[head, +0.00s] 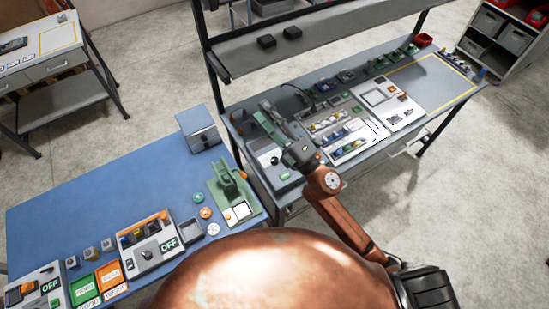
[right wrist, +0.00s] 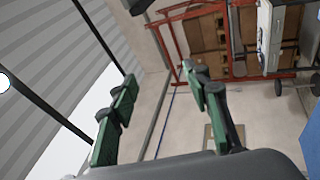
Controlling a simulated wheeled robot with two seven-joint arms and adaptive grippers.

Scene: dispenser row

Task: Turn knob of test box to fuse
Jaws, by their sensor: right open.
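My right gripper (head: 265,111) reaches over the left end of the right-hand bench in the head view. In the right wrist view it also shows (right wrist: 160,82), its two green-padded fingers apart with nothing between them. A grey box with a dark knob (head: 274,160) sits on that bench just below the gripper, partly hidden by it. On the blue table at the left stands a white box with a dark knob, coloured parts and an OFF label (head: 150,247). A second box with an OFF label (head: 36,290) is at the lower left edge. I cannot tell which is the test box. My left gripper is out of view.
Orange and green trays (head: 110,276) lie between the two OFF boxes. A green fixture (head: 230,182) and a grey-blue box (head: 199,130) stand at the blue table's right side. A shelf (head: 310,50) runs above the right bench. The blue table's middle is clear.

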